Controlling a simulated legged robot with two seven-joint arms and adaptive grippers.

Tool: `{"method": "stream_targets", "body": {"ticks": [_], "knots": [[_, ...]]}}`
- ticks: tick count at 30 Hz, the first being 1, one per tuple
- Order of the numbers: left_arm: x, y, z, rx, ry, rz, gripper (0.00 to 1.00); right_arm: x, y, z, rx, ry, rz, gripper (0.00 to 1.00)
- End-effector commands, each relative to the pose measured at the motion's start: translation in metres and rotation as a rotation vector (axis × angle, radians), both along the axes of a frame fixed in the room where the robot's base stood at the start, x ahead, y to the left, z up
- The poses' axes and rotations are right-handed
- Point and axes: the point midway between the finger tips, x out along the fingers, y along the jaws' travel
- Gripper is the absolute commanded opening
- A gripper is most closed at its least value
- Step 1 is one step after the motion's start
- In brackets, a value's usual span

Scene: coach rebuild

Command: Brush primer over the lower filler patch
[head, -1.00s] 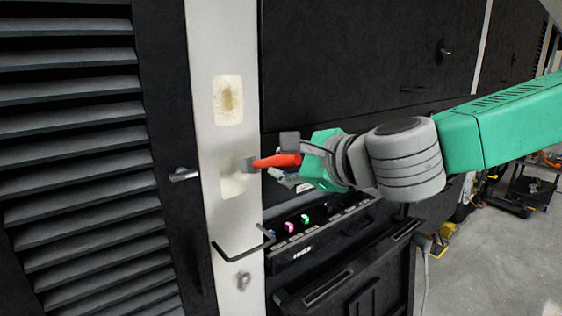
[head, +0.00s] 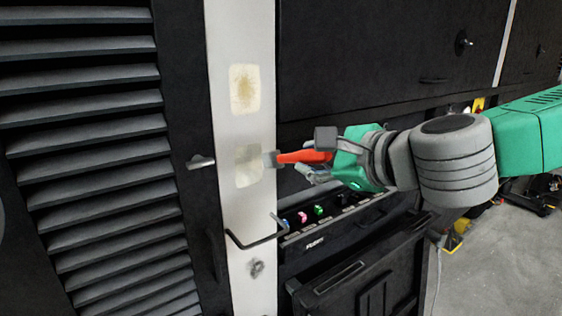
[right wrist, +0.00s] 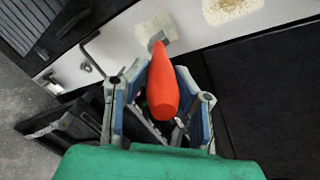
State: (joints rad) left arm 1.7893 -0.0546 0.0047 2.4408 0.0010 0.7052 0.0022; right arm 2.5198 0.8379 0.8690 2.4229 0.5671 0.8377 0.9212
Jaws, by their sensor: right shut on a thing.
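My right gripper (head: 318,158) is shut on a brush with a red handle (head: 303,156). The brush points left, and its grey tip (head: 270,159) is at the right edge of the lower filler patch (head: 247,168). I cannot tell whether the bristles touch it. The lower patch is pale, with a greyish area in its upper part. The upper filler patch (head: 244,89) is cream with a brownish middle. Both are on a white upright panel (head: 232,205). In the right wrist view the red handle (right wrist: 162,85) sits between the fingers, its tip over the lower patch (right wrist: 158,30). My left gripper is out of view.
A door handle (head: 201,162) sticks out left of the panel, beside black louvres (head: 85,140). A black bar bracket (head: 255,243) juts out below the lower patch. A black tray (head: 335,225) with small coloured items is at lower right.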

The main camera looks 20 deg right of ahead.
Motion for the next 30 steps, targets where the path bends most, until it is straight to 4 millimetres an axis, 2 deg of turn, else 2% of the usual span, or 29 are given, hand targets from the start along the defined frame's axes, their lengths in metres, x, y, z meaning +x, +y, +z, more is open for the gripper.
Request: {"method": "stream_targets", "body": {"ticks": [8, 11, 14, 21, 24, 30], "knots": [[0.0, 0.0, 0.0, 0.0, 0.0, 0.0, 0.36, 0.0, 0.0, 0.0, 0.001, -0.001, 0.0, 0.0], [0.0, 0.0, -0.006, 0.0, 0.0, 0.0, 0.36, 0.002, -0.002, -0.009, -0.001, -0.008, -0.006, 0.0], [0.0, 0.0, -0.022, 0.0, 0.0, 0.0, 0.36, 0.007, -0.007, -0.031, 0.0, -0.037, -0.02, 0.0], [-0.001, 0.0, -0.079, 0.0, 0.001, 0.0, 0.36, 0.021, -0.022, -0.107, 0.035, -0.179, -0.049, 0.0], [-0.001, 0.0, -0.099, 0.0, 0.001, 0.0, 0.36, 0.021, -0.025, -0.132, 0.062, -0.239, -0.045, 0.0], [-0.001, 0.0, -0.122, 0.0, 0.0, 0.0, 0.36, 0.017, -0.025, -0.159, 0.11, -0.323, -0.022, 0.0]]}}
